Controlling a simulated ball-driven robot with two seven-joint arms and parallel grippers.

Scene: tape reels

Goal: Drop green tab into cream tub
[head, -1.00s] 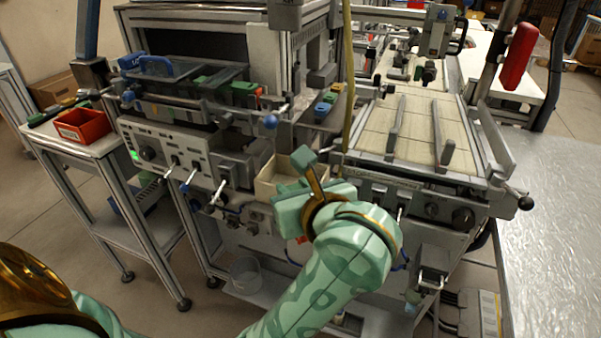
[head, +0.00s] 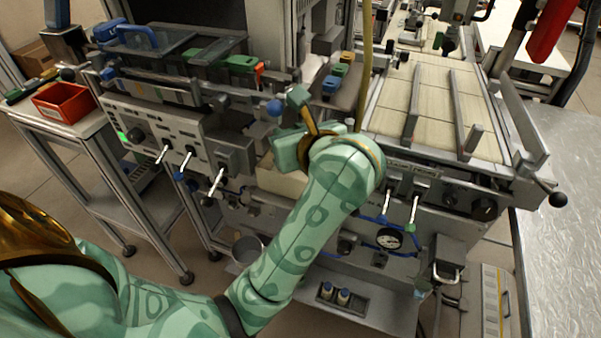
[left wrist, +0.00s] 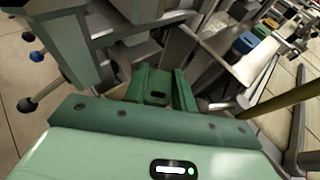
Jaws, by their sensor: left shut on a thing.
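My left gripper (left wrist: 160,86) shows in the left wrist view, its two green fingers shut on a green piece with a dark slot (left wrist: 157,95), which appears to be the green tab. In the head view the left gripper (head: 287,148) is at the front of the machine, and its fingertips and the held piece are hidden behind its body. The cream tub (head: 281,184) shows just below the gripper, partly covered by the gripper and my forearm. I cannot tell whether the held piece is over the tub's opening. My right gripper is not in view.
Blue, yellow and green tabs (head: 330,84) lie on a ledge right of the gripper. A yellowish upright cable (head: 364,65) stands close by. Levers (head: 217,181) and a blue ball knob (head: 274,107) jut out near the gripper. A red bin (head: 64,102) stands on the left cart.

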